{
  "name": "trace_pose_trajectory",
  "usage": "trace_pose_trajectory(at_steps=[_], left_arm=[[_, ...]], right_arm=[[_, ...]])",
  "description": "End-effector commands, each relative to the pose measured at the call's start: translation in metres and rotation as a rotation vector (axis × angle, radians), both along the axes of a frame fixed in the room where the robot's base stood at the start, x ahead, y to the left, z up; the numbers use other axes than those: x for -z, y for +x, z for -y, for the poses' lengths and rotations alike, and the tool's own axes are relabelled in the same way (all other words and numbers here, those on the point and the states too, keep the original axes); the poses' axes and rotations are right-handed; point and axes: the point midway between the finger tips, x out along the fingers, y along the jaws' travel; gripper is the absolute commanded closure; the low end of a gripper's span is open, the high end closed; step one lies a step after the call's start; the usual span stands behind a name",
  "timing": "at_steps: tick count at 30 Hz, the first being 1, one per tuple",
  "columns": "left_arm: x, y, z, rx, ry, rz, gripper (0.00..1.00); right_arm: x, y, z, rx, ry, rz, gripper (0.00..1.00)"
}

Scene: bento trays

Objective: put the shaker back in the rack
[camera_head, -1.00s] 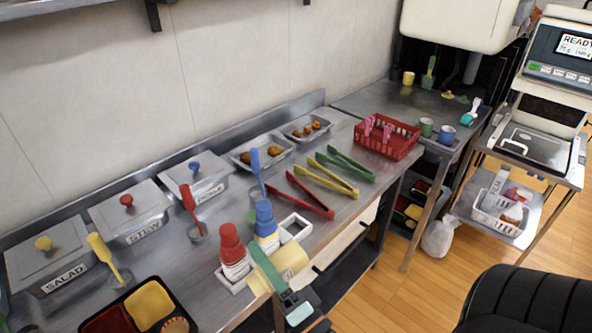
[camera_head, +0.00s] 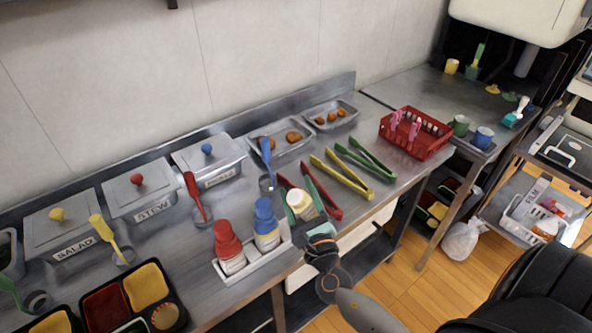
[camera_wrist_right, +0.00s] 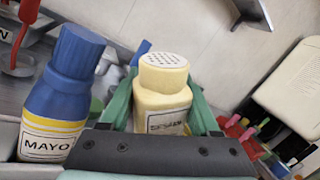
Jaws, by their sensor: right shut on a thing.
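The cream shaker (camera_head: 299,201) with a holed lid is between the green fingers of my right gripper (camera_head: 304,198), which is shut on it. In the right wrist view the shaker (camera_wrist_right: 164,88) shows its holed top and part of its label between the fingers (camera_wrist_right: 162,108). The white rack (camera_head: 252,268) stands at the table's front edge with a red bottle (camera_head: 228,246) and a blue bottle (camera_head: 266,225) in it. The shaker appears just right of the rack's blue-bottle end. My left gripper is not in view.
Red tongs (camera_head: 325,200) lie close behind the shaker, with yellow tongs (camera_head: 342,176) and green tongs (camera_head: 366,160) to the right. A blue ladle (camera_head: 266,160) stands behind the rack. A red basket (camera_head: 416,137) is farther right.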

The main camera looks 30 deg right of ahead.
Motion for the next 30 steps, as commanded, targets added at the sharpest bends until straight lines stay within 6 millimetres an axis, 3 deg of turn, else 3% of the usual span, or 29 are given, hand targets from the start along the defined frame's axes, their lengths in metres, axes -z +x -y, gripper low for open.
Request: trace_pose_trajectory(at_steps=[2, 6, 20, 30], left_arm=[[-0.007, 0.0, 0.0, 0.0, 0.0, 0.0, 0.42], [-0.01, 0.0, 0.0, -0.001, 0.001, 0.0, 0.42], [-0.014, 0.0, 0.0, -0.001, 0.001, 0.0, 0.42], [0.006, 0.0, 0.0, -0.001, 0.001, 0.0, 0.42]], right_arm=[[-0.006, 0.012, 0.007, -0.016, 0.192, 0.0, 0.48], [-0.006, 0.024, 0.013, -0.034, 0.345, -0.011, 0.48], [-0.007, 0.041, 0.02, -0.046, 0.502, -0.029, 0.48], [0.013, 0.04, 0.02, -0.045, 0.506, -0.03, 0.48]])
